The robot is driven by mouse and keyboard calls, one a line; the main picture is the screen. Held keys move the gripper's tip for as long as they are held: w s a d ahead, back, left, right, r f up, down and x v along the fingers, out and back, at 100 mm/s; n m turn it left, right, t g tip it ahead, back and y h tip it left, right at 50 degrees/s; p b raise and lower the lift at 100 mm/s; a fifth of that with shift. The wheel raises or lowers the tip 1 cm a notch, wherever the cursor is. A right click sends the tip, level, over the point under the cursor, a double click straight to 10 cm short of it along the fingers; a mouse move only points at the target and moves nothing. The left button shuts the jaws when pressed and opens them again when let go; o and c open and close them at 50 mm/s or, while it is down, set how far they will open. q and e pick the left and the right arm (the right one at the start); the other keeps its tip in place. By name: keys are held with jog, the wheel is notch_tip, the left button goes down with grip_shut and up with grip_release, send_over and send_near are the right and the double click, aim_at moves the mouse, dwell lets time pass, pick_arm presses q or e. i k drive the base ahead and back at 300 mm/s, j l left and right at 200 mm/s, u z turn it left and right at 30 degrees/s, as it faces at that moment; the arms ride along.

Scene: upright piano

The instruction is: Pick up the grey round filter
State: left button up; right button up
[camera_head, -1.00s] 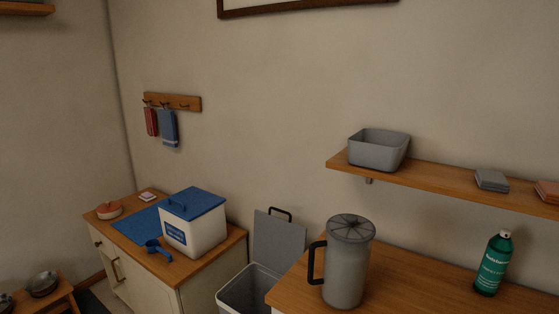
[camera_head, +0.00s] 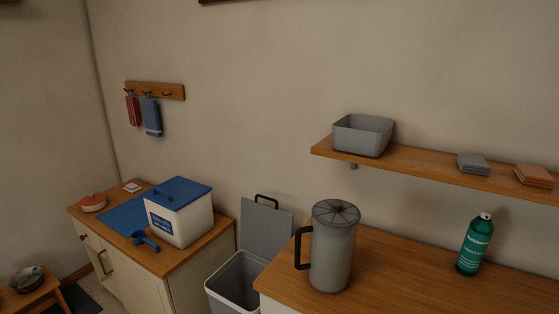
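The grey round filter may be the grey round piece with dark radial ribs (camera_head: 336,212) on top of the tall grey pitcher (camera_head: 332,255); I cannot tell whether it is a separate part. The pitcher stands upright on the wooden counter at the right and has a black handle on its left side. No other grey round filter shows clearly. Neither of my grippers is in view.
A green bottle (camera_head: 474,244) stands right of the pitcher. An open bin (camera_head: 236,282) stands left of the counter. A blue-lidded box (camera_head: 179,215) stands on the left cabinet.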

aim_at(337, 214)
jog(key=i+l+u, duration=0.1)
jog(key=u, duration=0.25)
jog(key=i+l+u, duration=0.15)
jog(key=u, duration=0.25)
jog(key=i+l+u, duration=0.15)
jog(key=u, duration=0.2)
